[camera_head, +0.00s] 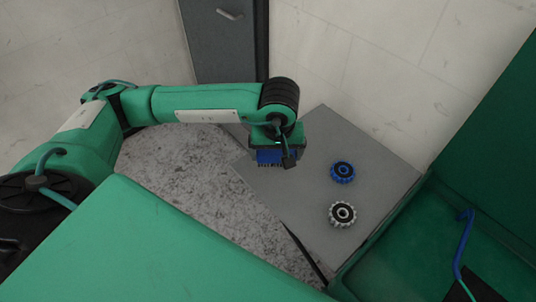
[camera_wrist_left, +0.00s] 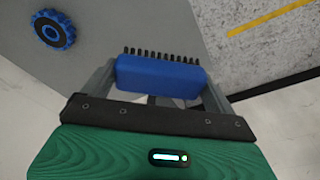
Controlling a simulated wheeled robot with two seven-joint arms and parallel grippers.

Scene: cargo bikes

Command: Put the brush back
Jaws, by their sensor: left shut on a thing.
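The brush has a blue body and a row of short black bristles. In the head view the brush (camera_head: 268,157) shows partly, under my left gripper (camera_head: 280,160), at the left part of the grey board. In the left wrist view the brush (camera_wrist_left: 160,76) lies across between the two fingers of my left gripper (camera_wrist_left: 160,85), with its bristles pointing away from the palm. The gripper is shut on it. I cannot tell the exact gap between the brush and the surface below. My right gripper is not in view.
On the grey board (camera_head: 300,195) lie a blue toothed wheel (camera_head: 342,172) and a white toothed wheel (camera_head: 343,214). The blue one also shows in the left wrist view (camera_wrist_left: 53,30). A green bin (camera_head: 420,240) with a blue tool (camera_head: 462,240) stands right. A dark cabinet (camera_head: 225,45) stands behind.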

